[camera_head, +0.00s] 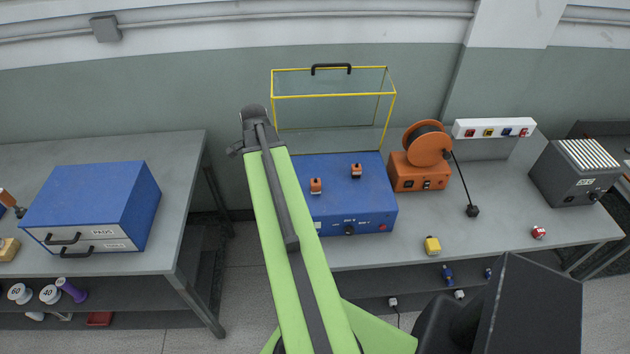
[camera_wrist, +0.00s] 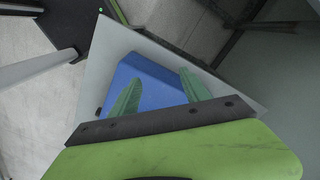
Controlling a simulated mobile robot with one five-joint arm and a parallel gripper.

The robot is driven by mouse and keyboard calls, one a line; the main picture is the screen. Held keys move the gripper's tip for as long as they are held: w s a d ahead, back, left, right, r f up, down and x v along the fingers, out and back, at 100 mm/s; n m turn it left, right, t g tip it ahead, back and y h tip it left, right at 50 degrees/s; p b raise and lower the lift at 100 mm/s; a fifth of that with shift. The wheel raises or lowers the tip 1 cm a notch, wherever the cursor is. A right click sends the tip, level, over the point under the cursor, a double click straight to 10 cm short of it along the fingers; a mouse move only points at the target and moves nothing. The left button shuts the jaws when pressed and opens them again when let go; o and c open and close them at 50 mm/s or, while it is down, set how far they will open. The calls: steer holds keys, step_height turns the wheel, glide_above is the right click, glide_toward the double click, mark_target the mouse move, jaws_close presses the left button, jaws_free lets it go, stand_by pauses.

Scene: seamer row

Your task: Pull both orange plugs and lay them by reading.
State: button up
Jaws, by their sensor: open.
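Two orange plugs stand upright on top of the blue box in the head view: one nearer the left (camera_head: 316,186), one farther back and to the right (camera_head: 356,170). The blue box (camera_head: 335,215) has a black knob, a red button and small lettering that I cannot read on its front. My gripper (camera_head: 248,125) is at the end of my raised arm, left of and above the box, apart from both plugs. In the wrist view its two green fingers (camera_wrist: 160,80) are spread with nothing between them. A blue surface (camera_wrist: 150,82) lies beyond them; I cannot tell which.
A yellow-framed clear guard (camera_head: 333,95) stands behind the box. A blue drawer cabinet (camera_head: 95,205) is on the left table, across a gap.

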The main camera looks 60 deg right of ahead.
mark_target(316, 181)
steer(key=s+d+m, duration=0.2)
steer(key=s+d, duration=0.2)
steer(key=s+d+r+m+p, duration=0.1)
steer(key=s+d+m, duration=0.2)
steer(key=s+d, duration=0.1)
steer(key=s+d+r+m, duration=0.1)
steer(key=s+d+m, duration=0.2)
steer(key=s+d, duration=0.1)
steer(key=shift+w, duration=0.1)
step_height(316, 181, down, 9)
steer(key=b, duration=0.8)
steer(key=shift+b, duration=0.4)
jaws_close()
steer(key=shift+r, duration=0.2)
